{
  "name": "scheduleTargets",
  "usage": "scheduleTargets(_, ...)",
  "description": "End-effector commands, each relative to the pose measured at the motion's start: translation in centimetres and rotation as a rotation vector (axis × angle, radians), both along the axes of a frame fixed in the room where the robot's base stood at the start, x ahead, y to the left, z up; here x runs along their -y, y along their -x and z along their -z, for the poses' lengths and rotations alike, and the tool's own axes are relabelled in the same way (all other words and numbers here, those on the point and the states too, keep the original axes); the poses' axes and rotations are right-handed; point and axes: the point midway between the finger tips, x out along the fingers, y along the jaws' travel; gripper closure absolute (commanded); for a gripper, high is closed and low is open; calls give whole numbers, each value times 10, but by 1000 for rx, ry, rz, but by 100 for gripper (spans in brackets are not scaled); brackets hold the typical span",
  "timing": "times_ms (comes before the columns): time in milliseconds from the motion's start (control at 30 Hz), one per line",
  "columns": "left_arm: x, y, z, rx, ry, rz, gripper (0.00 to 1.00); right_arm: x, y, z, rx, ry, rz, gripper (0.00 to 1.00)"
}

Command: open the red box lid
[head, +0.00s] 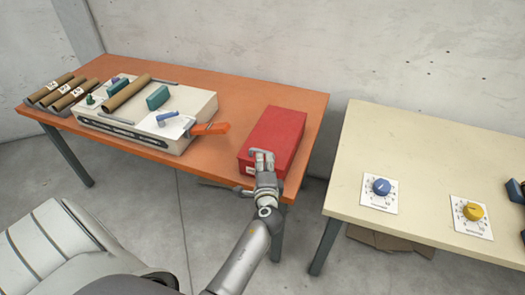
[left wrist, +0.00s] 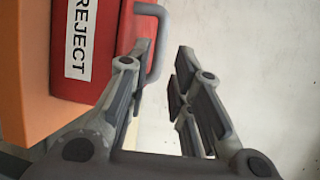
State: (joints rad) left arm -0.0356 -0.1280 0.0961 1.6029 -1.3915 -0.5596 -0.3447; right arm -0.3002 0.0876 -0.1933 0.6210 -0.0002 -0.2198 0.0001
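The red box (head: 275,137) sits at the right end of the orange table, its flat lid shut. In the left wrist view the box front (left wrist: 108,40) shows sideways with a white REJECT label (left wrist: 78,39). A grey handle (left wrist: 164,40) stands out from the box's edge there. My left gripper (head: 263,155) is at the box's front edge. In the left wrist view its fingers (left wrist: 164,58) are apart, and the handle's lower part lies near the left fingertip, between the fingers. I cannot tell whether they touch. My right gripper is not in view.
The orange table (head: 230,95) also holds a cream winder machine (head: 195,105) with an orange handle (head: 211,129) left of the box, and cardboard tubes (head: 70,95) at its far left. A cream table (head: 400,150) with a blue dial (head: 381,186) and a yellow dial (head: 474,211) stands right, across a gap.

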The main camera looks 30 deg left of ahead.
Motion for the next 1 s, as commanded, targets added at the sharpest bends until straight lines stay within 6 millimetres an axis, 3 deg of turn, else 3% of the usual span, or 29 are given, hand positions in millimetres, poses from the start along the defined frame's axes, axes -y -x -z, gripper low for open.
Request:
scheduleTargets(300,-31,-42,10,1,0,1,79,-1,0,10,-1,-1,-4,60)
scheduleTargets(733,-38,-51,12,-1,1,1,79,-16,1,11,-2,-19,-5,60)
scheduleTargets(900,-38,-50,12,0,2,1,99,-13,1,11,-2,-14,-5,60)
scheduleTargets(1000,-38,-50,12,0,2,1,100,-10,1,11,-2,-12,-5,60)
